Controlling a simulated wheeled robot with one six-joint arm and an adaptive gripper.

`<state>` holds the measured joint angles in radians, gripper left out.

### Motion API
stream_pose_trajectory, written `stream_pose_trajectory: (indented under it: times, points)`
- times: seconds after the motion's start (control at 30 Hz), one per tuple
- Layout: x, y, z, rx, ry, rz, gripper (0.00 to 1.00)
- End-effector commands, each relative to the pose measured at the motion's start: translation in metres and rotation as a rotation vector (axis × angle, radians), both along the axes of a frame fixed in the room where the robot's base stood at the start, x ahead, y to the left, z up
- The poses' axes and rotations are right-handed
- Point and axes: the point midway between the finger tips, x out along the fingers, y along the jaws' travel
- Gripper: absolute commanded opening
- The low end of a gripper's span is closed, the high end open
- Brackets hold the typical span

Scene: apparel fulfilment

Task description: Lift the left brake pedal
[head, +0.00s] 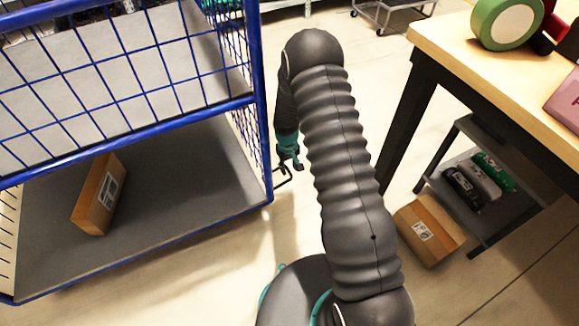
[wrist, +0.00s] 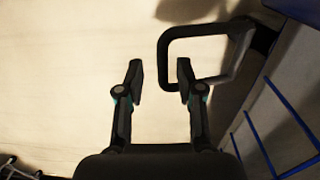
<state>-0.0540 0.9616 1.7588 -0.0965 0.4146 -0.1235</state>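The brake pedal is a black, rounded loop (wrist: 198,31) sticking out from the cart's lower edge in the wrist view. It also shows in the head view as a small dark loop (head: 283,178) by the cart's lower right corner. My gripper (wrist: 160,72) is open, its two fingers apart. In the wrist view the loop's outer side appears between the fingertips, and the right finger overlaps the loop. I cannot tell whether they touch. In the head view my gripper (head: 291,160) is low beside the cart corner, partly hidden by my arm.
The blue wire cart (head: 262,130) stands at left, with a cardboard box (head: 100,195) on its lower deck. A wooden table (head: 470,70) stands at right. Another box (head: 430,230) sits on the floor by a low shelf (head: 455,205).

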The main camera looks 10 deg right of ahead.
Motion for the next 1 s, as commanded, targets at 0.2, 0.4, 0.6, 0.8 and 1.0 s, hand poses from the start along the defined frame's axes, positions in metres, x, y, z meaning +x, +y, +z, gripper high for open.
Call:
stream_pose_trajectory:
  times: [0.2, 0.4, 0.6, 0.8, 1.0]
  points:
    - [0.001, 0.001, 0.031, 0.0, -0.003, 0.0, 0.37]
    - [0.001, 0.002, 0.072, 0.0, -0.005, -0.001, 0.37]
    - [0.0, 0.003, 0.103, 0.0, -0.004, -0.001, 0.37]
    - [-0.001, 0.003, 0.116, 0.001, -0.002, -0.002, 0.37]
    - [-0.001, 0.003, 0.117, 0.0, -0.001, -0.002, 0.37]
